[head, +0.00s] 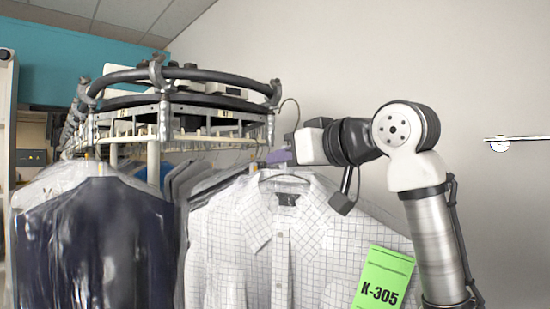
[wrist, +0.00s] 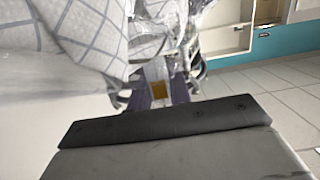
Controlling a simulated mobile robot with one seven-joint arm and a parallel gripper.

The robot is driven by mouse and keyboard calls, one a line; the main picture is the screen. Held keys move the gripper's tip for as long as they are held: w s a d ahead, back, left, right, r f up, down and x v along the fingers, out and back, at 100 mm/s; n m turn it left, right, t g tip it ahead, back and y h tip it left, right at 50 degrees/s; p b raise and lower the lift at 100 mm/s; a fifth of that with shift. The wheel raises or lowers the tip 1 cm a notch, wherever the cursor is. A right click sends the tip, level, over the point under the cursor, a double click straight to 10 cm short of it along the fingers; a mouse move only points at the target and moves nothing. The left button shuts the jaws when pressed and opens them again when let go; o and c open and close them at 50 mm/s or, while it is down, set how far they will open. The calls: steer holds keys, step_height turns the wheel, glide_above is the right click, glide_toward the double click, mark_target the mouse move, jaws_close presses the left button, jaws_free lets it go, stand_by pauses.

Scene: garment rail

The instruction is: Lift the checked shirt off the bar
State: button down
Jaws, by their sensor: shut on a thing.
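The checked shirt (head: 285,240), white with thin dark grid lines, hangs on a hanger (head: 283,178) at the right front of the rail. A green tag reading K-305 (head: 383,280) is on its right side. My gripper (head: 280,156), with purplish fingers, is shut on the hanger just above the collar. In the wrist view the shirt cloth (wrist: 85,35) fills the upper left and the fingers (wrist: 160,92) show beyond the dark gripper body. The bar (head: 215,140) runs behind; whether the hanger's hook still rests on it cannot be told.
A dark garment in clear plastic (head: 95,240) hangs at the left. Several more garments (head: 185,180) crowd between it and the shirt. A dark curved conveyor track (head: 180,75) stands above the bar. The pale wall to the right is mostly clear.

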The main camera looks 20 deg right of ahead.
steer(key=f+v, duration=0.1)
steer(key=v, duration=0.9)
steer(key=shift+s+f, duration=0.25)
